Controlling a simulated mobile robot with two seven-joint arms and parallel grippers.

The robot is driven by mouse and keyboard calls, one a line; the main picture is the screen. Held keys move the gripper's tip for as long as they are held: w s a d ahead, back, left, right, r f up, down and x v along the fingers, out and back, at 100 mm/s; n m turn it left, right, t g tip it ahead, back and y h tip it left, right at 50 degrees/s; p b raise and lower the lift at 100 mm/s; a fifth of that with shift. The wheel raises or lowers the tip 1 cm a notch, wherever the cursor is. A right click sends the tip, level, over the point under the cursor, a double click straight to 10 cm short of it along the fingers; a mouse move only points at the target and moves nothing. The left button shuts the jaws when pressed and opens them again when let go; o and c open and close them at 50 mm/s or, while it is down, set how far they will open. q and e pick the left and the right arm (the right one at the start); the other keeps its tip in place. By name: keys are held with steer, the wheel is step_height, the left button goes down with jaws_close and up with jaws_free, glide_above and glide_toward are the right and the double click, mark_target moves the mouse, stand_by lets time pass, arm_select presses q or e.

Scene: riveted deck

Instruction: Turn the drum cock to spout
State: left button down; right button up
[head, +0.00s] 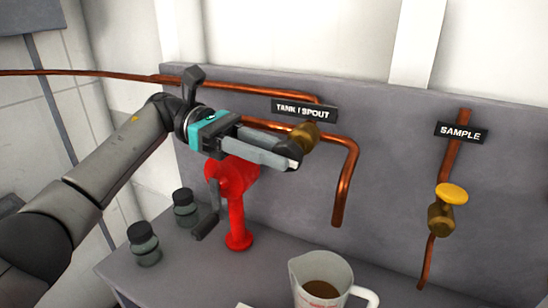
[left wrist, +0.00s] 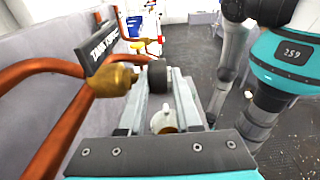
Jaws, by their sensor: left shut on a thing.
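The drum cock (head: 310,138) is a brass valve body on copper pipes under a black TANK / SPOUT label (head: 304,112). The brass body (left wrist: 112,80) shows left of my fingers in the left wrist view, with a dark handle end (left wrist: 157,76) reaching between the fingertips. My left gripper (head: 291,153) is at the cock, its grey fingers shut on the handle, which they mostly hide in the head view. The spout pipe (head: 348,175) bends down right of the cock, its open end above the bench. My right gripper is not in view.
A red hand pump (head: 238,215) with a crank stands below my left gripper. A measuring jug (head: 335,273) with brown liquid stands at the front. Two dark-capped jars (head: 144,245) are at left. A SAMPLE pipe with a yellow-knobbed valve (head: 441,217) is at right.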

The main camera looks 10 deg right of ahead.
arm_select(q)
steer(key=c, duration=0.6)
jaws_free()
steer(key=v, duration=0.7)
steer(key=shift+a, duration=0.15)
steer(key=shift+r, duration=0.1)
stand_by(0.3)
